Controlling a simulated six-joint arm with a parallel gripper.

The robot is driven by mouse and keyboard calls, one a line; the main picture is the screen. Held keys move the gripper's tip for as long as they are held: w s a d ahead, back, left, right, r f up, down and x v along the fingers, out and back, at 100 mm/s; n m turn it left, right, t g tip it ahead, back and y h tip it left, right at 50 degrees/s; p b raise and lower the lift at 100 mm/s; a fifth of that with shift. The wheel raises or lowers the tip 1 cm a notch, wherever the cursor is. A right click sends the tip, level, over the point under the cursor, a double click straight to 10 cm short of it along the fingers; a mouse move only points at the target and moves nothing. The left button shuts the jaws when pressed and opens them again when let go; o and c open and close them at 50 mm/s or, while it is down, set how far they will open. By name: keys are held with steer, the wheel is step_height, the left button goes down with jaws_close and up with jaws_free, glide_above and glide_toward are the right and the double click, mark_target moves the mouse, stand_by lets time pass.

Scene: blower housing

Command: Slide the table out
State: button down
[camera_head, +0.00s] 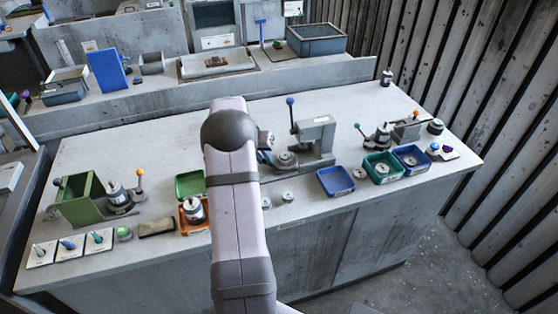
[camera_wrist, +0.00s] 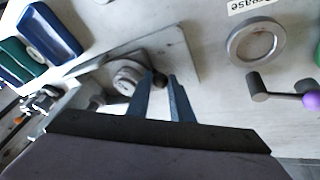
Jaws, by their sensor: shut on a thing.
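The arbor press (camera_head: 314,138) with a blue-knobbed lever stands at the middle of the bench. Its small sliding table, with a round grey seat (camera_head: 285,159), sits low at its left side, next to my arm. In the wrist view the round seat (camera_wrist: 128,77) lies on a grey base plate (camera_wrist: 182,52). A small dark ball knob (camera_wrist: 160,81) is beside the seat. My gripper (camera_wrist: 161,78) is shut on this knob, its two blue-grey fingers on either side.
Blue (camera_head: 335,181) and green (camera_head: 382,168) trays stand to the right of the press. An orange bin (camera_head: 194,216) and a green box (camera_head: 80,199) are to the left. In the wrist view, a grey ring (camera_wrist: 256,42) and a purple-knobbed lever (camera_wrist: 285,92) are at right.

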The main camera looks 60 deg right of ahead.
steer(key=w+a+b, duration=0.1)
steer(key=w+a, duration=0.1)
steer(key=w+a+b, duration=0.1)
steer(key=w+a, duration=0.1)
steer(key=shift+w+a, duration=0.2)
steer(key=shift+w, duration=0.05)
steer(key=c, duration=1.6)
jaws_free()
steer(key=shift+r, duration=0.15)
steer(key=shift+b+v, duration=0.95)
steer(key=shift+v, duration=2.65)
